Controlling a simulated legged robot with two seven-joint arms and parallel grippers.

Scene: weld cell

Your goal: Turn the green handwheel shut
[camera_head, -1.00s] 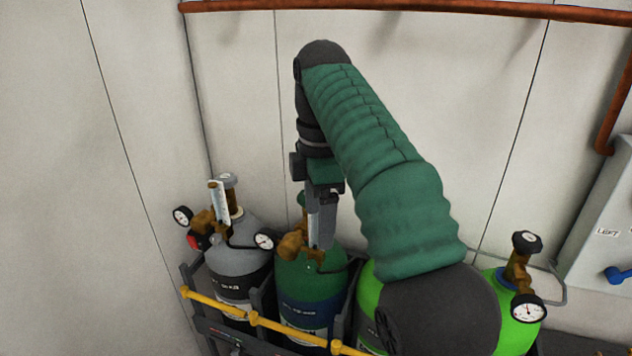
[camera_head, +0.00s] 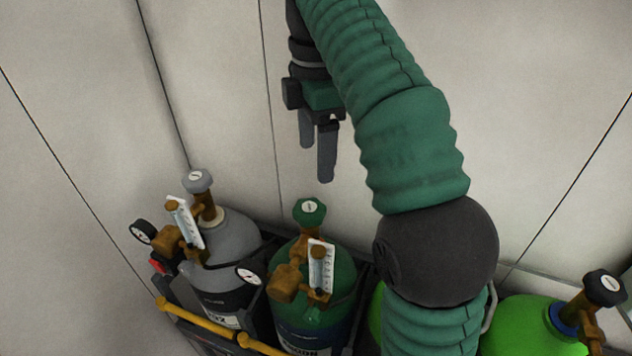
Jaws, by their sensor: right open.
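The green handwheel (camera_head: 309,211) sits on top of the valve of the dark green cylinder (camera_head: 325,262), in the middle of the rack. A brass regulator with a clear flow tube (camera_head: 320,267) stands in front of it. My right gripper (camera_head: 316,163) is above the handwheel, apart from it, with its fingers pointing down. It is open and empty, with a gap between the two fingers. My left gripper is not in view.
A grey cylinder (camera_head: 232,240) with a grey handwheel (camera_head: 198,180) and gauges stands at left. A bright green cylinder (camera_head: 530,325) with a black handwheel (camera_head: 605,288) is at right, partly behind my arm. A yellow rail (camera_head: 200,326) runs along the front. Plain wall lies behind.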

